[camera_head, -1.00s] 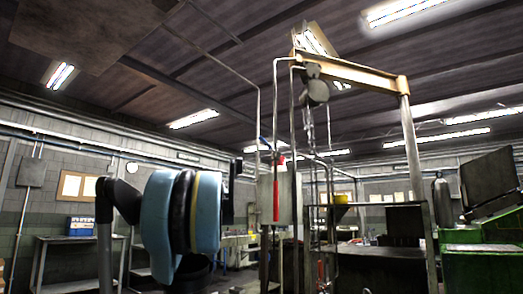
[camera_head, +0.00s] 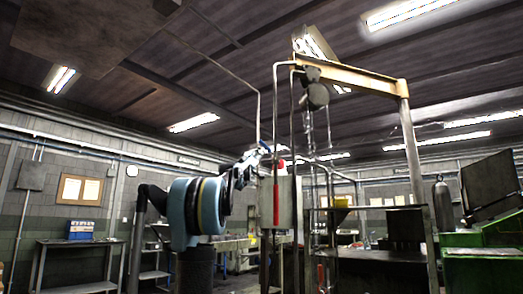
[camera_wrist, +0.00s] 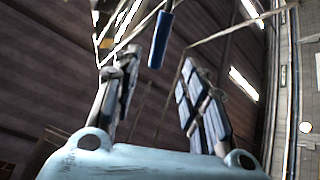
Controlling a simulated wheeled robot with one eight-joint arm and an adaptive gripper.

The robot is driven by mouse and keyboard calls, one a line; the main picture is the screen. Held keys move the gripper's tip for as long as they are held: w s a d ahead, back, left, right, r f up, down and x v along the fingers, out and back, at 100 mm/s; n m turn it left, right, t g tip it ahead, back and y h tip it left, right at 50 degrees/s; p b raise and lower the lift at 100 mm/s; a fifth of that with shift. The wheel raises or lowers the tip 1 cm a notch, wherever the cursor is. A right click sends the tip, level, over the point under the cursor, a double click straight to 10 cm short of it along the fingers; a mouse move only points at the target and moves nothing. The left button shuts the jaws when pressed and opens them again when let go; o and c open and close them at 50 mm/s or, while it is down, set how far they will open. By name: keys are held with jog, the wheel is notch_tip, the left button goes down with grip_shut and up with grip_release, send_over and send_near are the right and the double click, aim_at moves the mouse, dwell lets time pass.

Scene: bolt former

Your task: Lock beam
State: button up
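A yellow overhead beam (camera_head: 355,77) runs from the upper middle to a post at right in the head view. Pipes and a red-handled lever (camera_head: 276,205) hang below its left end. A blue cylindrical handle on a thin rod (camera_wrist: 160,40) shows in the wrist view, past and between my fingertips. My gripper (camera_wrist: 158,68) is open, with a padded finger on each side and nothing held. In the head view my gripper (camera_head: 247,165) points up and right, just left of the lever. Whether it touches anything there cannot be told. The frames do not show which part is the lock.
A grey box (camera_head: 287,200) stands behind the red lever. Green machinery (camera_head: 470,255) and a dark tilted panel (camera_head: 490,185) are at right. A bench (camera_head: 75,266) with a blue crate (camera_head: 80,229) is at left. Vertical pipes stand close to my gripper.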

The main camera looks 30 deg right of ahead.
aim_at(263, 146)
jog(key=x, duration=1.1)
jog(key=shift+w+d+r, duration=0.1)
jog(key=shift+d+r, duration=0.05)
jog(key=shift+d, duration=0.1)
grip_shut()
